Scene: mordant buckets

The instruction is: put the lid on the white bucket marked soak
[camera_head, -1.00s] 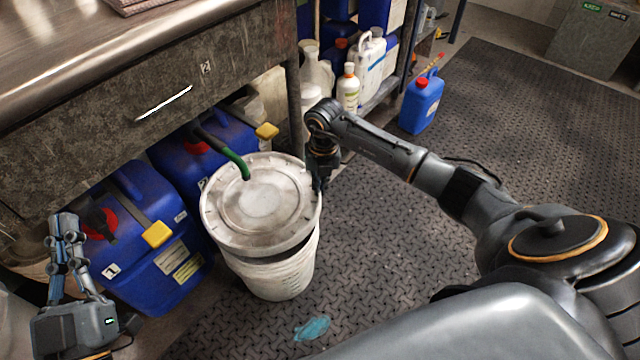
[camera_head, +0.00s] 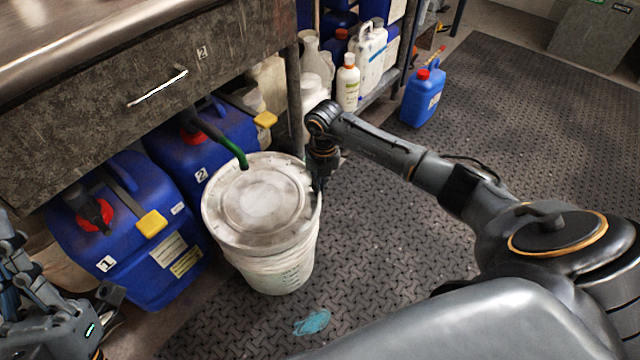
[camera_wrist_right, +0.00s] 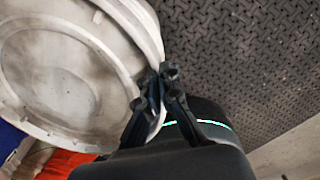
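The white bucket (camera_head: 274,268) stands on the dark tread-plate mat, with faint marking on its side that I cannot read. The round, stained whitish lid (camera_head: 262,203) lies over its mouth, close to level, with no clear dark gap at the front. Whether it is fully seated I cannot tell. My right gripper (camera_head: 318,184) is at the lid's right edge. In the right wrist view its fingers (camera_wrist_right: 166,76) are close together on the rim of the lid (camera_wrist_right: 60,72). My left gripper (camera_head: 14,252) is at the lower left, partly cut off and apart from the bucket.
Blue canisters (camera_head: 140,238) stand close left of the bucket under a metal bench (camera_head: 110,85). A green-ended hose (camera_head: 234,150) hangs over the lid's back edge. A small blue jug (camera_head: 424,98) stands farther right. The mat (camera_head: 400,235) is clear to the right.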

